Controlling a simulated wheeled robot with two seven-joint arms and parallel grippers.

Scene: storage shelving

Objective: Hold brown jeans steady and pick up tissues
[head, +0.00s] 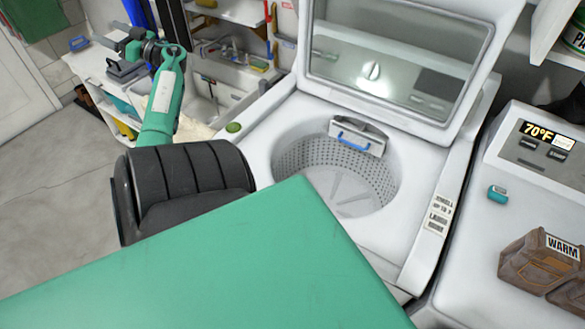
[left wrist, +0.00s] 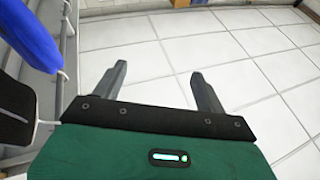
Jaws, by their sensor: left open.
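Folded brown jeans (head: 538,262) lie on the white machine top at the right of the head view, partly cut off by the frame edge. I cannot make out tissues for certain in either view. A small teal item (head: 497,194) lies on the same top, behind the jeans. My left gripper (head: 112,42) is at the upper left of the head view, far from the jeans. In the left wrist view my left gripper (left wrist: 158,77) is open and empty, with floor tiles beyond its fingers. My right gripper is not in view.
A washer (head: 265,140) with raised lid (head: 397,55) and empty-looking drum (head: 350,175) stands in the middle. White shelving (head: 215,45) holding various items is behind my left arm. Grey floor (head: 50,185) is clear at left. A blue object (left wrist: 32,35) shows in the wrist view.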

